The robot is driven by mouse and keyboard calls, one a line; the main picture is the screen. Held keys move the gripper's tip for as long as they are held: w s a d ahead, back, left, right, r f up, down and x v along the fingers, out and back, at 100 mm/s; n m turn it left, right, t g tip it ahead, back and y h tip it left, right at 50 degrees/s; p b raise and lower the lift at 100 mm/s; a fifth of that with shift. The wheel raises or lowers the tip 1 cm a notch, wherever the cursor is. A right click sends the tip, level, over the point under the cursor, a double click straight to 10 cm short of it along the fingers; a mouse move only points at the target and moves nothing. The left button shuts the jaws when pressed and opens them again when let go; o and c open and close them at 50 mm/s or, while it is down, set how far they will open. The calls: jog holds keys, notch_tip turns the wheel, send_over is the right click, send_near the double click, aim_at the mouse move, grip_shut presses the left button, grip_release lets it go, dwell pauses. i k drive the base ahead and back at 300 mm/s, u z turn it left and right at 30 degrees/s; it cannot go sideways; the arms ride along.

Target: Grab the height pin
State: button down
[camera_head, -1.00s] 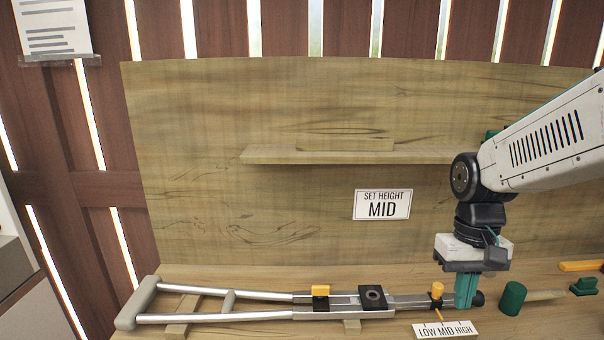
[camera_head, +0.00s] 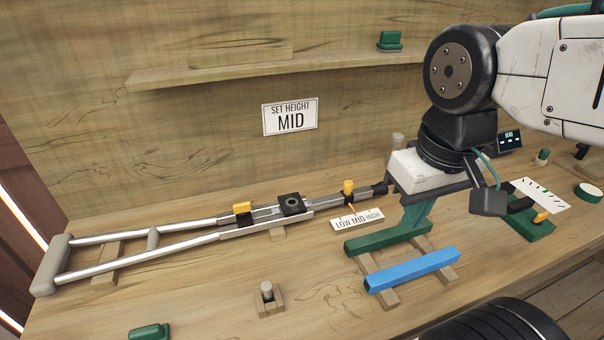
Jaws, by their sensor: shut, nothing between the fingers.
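A crutch (camera_head: 185,235) lies along the bench with its black tip at the right. A yellow-headed pin (camera_head: 348,187) stands on the crutch shaft near the tip, behind the LOW MID HIGH label (camera_head: 357,219). A small grey pin (camera_head: 267,288) stands upright in a wooden block at the front. I cannot tell for sure which of these is the height pin. My gripper (camera_head: 408,226) points down, shut and empty, right of the crutch tip, apart from both pins. Its fingertips overlap the green bar in the picture; contact is unclear.
A green bar (camera_head: 380,241) and a blue bar (camera_head: 412,270) lie on wooden supports at the front. A yellow clip (camera_head: 242,208) and a black block (camera_head: 292,204) sit on the crutch. A SET HEIGHT MID sign (camera_head: 290,117) hangs behind. Bare bench surrounds the grey pin.

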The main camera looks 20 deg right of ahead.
aim_at(266, 286)
jog(key=k, duration=0.5)
jog(key=z, duration=1.8)
jog(key=k, duration=0.75)
jog(key=u, duration=1.25)
